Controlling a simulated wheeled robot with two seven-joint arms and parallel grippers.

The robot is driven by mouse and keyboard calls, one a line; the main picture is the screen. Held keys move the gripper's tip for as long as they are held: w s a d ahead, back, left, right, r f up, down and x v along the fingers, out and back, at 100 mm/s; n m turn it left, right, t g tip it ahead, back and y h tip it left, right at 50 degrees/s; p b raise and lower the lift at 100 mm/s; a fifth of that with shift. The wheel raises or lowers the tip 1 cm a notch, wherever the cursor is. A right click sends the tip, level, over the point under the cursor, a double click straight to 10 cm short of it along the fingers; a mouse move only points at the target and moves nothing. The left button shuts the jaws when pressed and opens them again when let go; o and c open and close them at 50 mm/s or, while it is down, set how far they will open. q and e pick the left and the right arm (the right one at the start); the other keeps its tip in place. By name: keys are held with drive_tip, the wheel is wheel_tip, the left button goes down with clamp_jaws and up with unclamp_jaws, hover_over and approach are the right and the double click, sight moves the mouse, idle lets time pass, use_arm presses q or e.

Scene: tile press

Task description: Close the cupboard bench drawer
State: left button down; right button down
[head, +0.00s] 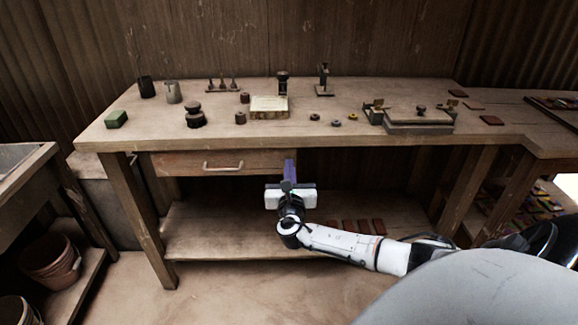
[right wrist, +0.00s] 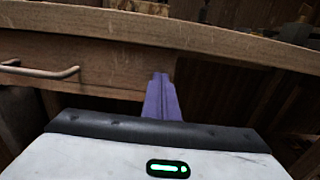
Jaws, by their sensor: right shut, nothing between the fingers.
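The wooden drawer (head: 262,163) is under the left half of the bench top, with a pale metal bar handle (head: 222,167) on its front. Its front sits close beneath the top's edge; I cannot tell how far it stands out. My right gripper (head: 289,163) is shut and empty, its purple fingers pointing at the right end of the drawer front. In the right wrist view, the fingertips (right wrist: 160,77) overlap the right end of the drawer front (right wrist: 115,68), with the handle (right wrist: 40,71) to the left. Contact is unclear. My left gripper is out of view.
The bench top (head: 345,141) overhangs just above my right fingers. It carries small tools, a pale block (head: 269,107) and a press-like device (head: 418,119). A lower shelf (head: 210,235) holds reddish tiles (head: 362,226). Bench legs (head: 137,220) stand at the sides.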

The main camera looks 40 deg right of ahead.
drive_tip(key=p+v, duration=0.1)
drive_tip(key=v, duration=1.2)
drive_tip(key=shift+a, duration=0.3)
drive_tip(key=shift+f, duration=0.1)
drive_tip(key=s+a+f+m+g+y, duration=0.2)
drive_tip(key=s+a+f+m+y, duration=0.25)
drive_tip(key=s+a+f, duration=0.35)
drive_tip(key=s+a+f+m+g+y, duration=0.35)
drive_tip(key=a+f+m, duration=0.25)
drive_tip(key=f, duration=0.4)
drive_tip(key=s+a+r+m+y, duration=0.1)
drive_tip(key=s+a+m+y, duration=0.5)
drive_tip(key=s+a+m, duration=0.3)
drive_tip(key=a+m+t, duration=0.1)
drive_tip(key=a+m, duration=0.3)
drive_tip(key=m, duration=0.1)
drive_tip(key=shift+s+m+y, duration=0.2)
drive_tip(key=shift+m+y, duration=0.1)
drive_tip(key=shift+m, duration=0.05)
